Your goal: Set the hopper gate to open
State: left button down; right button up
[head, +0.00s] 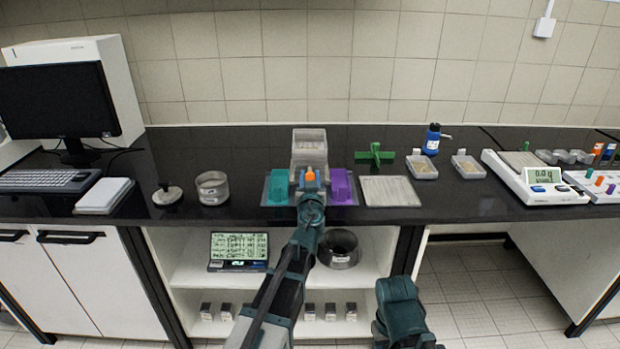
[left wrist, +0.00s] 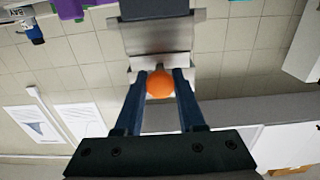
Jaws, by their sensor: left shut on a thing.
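The hopper (head: 309,146) is a grey, see-through box at the back middle of the counter, between a teal block and a purple block. An orange knob (head: 310,175) is at its front, and I take it to be the gate's handle. My left gripper (head: 310,181) reaches it from the front. In the left wrist view the orange knob (left wrist: 160,84) sits between the two fingers of my left gripper (left wrist: 159,88), shut on it. The gate plate is mostly hidden, so I cannot tell its setting.
The teal block (head: 279,186) and purple block (head: 343,187) stand close on both sides. A flat light plate (head: 390,191) and a green cross-shaped part (head: 375,156) lie to the right. A steel sieve (head: 212,188) is to the left. A balance (head: 540,182) stands farther right.

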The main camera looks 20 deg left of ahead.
pick_arm(q)
jog(key=v, duration=0.5)
jog(key=shift+s, duration=0.3)
jog(key=shift+w, duration=0.1)
jog(key=c, duration=0.5)
grip_release()
